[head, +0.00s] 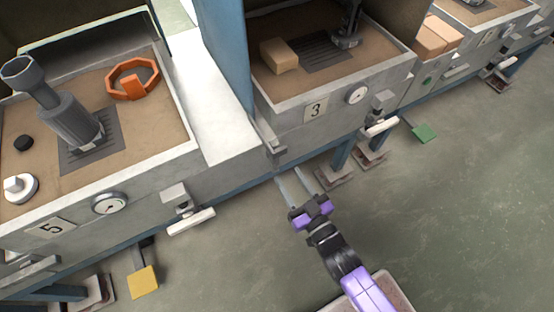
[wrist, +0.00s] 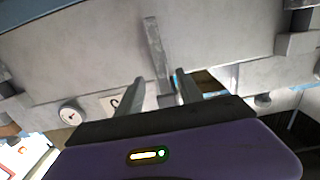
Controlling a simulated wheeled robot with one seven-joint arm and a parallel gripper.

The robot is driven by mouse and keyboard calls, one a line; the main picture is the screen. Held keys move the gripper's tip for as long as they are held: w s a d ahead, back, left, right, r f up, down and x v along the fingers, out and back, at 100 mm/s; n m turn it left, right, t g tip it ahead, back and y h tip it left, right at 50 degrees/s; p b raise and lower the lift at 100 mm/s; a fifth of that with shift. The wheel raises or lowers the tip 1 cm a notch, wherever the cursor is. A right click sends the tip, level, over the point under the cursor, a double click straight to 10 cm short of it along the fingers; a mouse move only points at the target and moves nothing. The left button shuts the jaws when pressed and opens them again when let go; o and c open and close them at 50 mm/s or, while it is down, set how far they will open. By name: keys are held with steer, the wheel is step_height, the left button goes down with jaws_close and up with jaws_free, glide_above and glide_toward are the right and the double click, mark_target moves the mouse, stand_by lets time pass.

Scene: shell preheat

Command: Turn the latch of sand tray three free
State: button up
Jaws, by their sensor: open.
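Sand tray three (head: 285,120) is a grey box with a "3" plate on its front. Its latch looks to be the short grey bar (head: 270,137) at the front's left end, which stands steeply across the front. It also shows in the wrist view (wrist: 156,50), upright in the picture. My gripper (head: 289,173) is open and empty, just in front of and below the bar. In the wrist view, the fingers (wrist: 159,76) lie to either side of the bar's line. I cannot tell whether they touch it.
Tray three also has a dial (head: 357,95) and a white handle (head: 381,127) to the right. Tray five (head: 130,185) stands at left, with its own handle (head: 190,221). A blue post (head: 226,50) rises beside tray three. Pedals stand low under the trays. The floor at right is clear.

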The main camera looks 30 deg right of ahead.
steer(key=w, duration=0.7)
steer(key=shift+w+r+b, duration=0.2)
steer(key=shift+w+b, duration=0.15)
steer(key=shift+w, duration=0.05)
jaws_close()
stand_by(1.1)
